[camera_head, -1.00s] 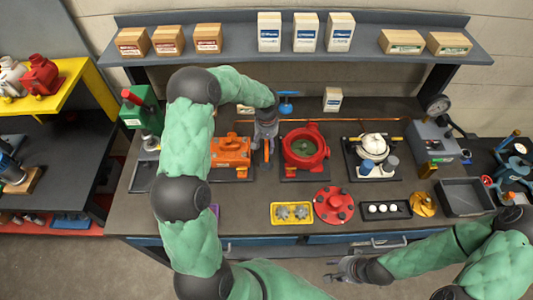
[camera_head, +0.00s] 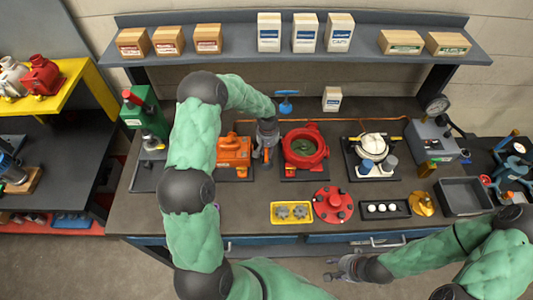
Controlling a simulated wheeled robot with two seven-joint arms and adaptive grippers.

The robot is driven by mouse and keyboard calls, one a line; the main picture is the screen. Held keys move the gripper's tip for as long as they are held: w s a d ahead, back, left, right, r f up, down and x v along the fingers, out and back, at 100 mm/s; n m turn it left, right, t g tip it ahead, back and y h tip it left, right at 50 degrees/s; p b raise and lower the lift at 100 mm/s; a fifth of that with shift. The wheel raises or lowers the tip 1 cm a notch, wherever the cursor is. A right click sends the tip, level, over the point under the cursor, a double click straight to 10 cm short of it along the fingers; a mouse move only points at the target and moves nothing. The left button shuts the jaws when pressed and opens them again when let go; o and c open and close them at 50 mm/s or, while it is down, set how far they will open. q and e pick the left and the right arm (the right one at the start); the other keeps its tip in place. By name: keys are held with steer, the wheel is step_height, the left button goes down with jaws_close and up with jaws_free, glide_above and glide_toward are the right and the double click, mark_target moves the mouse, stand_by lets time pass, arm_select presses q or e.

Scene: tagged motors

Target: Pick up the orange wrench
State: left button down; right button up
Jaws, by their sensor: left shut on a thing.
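My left gripper (camera_head: 264,157) points down at the bench between the orange pump and the red round housing. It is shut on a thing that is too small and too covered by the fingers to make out. I cannot pick out an orange wrench clearly; my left arm covers part of the bench. My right gripper (camera_head: 334,269) is in front of the bench edge, away from the parts, with its fingers apart and nothing seen between them.
The orange pump (camera_head: 233,151) stands close left of my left gripper and the red housing (camera_head: 305,146) close right. A yellow tray (camera_head: 291,223), red flange (camera_head: 333,204) and black tray (camera_head: 384,216) lie in front. A shelf (camera_head: 370,45) with boxes spans the back.

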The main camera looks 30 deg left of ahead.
arm_select(q)
steer(key=shift+r, duration=0.85)
steer(key=s+d+r+b, duration=0.2)
steer(key=s+d+r, duration=0.8)
steer(key=r, duration=0.1)
steer(key=shift+r, duration=0.2)
